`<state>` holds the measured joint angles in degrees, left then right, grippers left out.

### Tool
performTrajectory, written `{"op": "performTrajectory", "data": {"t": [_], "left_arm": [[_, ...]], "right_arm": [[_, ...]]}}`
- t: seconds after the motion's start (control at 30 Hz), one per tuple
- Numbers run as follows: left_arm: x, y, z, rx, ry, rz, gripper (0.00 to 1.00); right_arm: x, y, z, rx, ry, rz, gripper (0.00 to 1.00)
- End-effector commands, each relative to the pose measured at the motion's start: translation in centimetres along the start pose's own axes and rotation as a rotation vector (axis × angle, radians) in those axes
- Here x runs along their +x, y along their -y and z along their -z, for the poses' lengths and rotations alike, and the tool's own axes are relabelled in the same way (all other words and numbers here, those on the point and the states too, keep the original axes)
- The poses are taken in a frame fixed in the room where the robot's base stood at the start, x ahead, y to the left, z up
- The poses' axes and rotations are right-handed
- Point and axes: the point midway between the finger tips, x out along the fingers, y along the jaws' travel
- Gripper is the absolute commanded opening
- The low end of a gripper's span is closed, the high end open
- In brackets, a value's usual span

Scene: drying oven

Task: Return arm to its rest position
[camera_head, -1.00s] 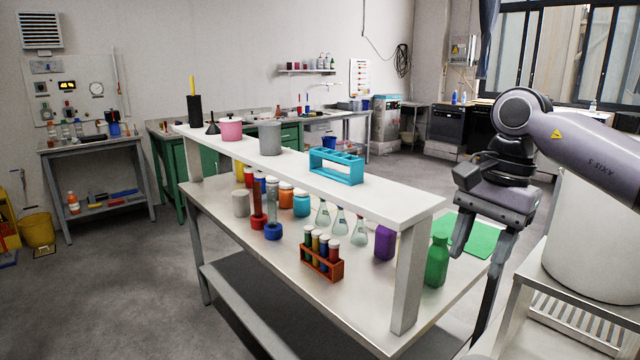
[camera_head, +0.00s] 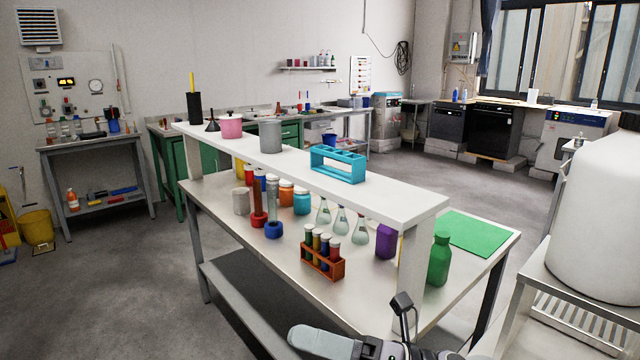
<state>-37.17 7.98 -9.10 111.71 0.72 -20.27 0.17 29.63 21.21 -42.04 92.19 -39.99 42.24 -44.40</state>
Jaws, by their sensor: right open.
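My right arm shows only at the bottom edge of the head view. The part of my right gripper (camera_head: 375,348) in view is low, in front of the white table's near end, with a small black camera-like piece standing up from it. A light grey rounded part points left. The fingertips cannot be made out clearly, and most of the arm is cut off below the frame. Nothing is seen held. My left gripper is not in view.
The white table (camera_head: 365,292) with its raised shelf (camera_head: 400,202) holds flasks, an orange tube rack (camera_head: 322,262), a green bottle (camera_head: 438,260) and a green mat (camera_head: 470,233). A large white vessel (camera_head: 600,215) stands at right. Open floor lies at left.

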Motion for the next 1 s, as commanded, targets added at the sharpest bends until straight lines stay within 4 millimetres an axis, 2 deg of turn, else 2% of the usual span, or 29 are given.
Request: {"op": "performTrajectory", "data": {"t": [0.03,0.17,0.27,0.37,0.47,0.63,0.8,0.9,1.0], "left_arm": [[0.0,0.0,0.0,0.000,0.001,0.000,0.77],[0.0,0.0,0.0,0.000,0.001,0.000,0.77],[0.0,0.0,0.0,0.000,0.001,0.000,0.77],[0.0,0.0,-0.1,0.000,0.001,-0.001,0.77],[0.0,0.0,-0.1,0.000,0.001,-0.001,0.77],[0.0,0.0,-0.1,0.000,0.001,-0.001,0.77],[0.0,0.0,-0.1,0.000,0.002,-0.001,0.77],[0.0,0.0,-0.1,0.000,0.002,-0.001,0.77],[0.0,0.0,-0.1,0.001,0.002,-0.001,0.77]], "right_arm": [[-0.7,0.6,0.2,0.115,0.096,0.013,0.51],[-3.3,2.5,0.1,0.399,0.340,0.055,0.51],[-6.1,4.4,0.7,0.621,0.527,0.089,0.51],[-9.4,6.5,2.1,0.842,0.716,0.121,0.51],[-13.2,8.4,4.3,1.059,0.909,0.153,0.51],[-20.3,10.7,10.2,1.413,1.251,0.203,0.51],[-26.6,11.1,17.4,1.707,1.583,0.240,0.51],[-29.2,10.6,20.9,1.823,1.735,0.254,0.51],[-30.7,10.0,23.1,1.892,1.834,0.260,0.51]]}}
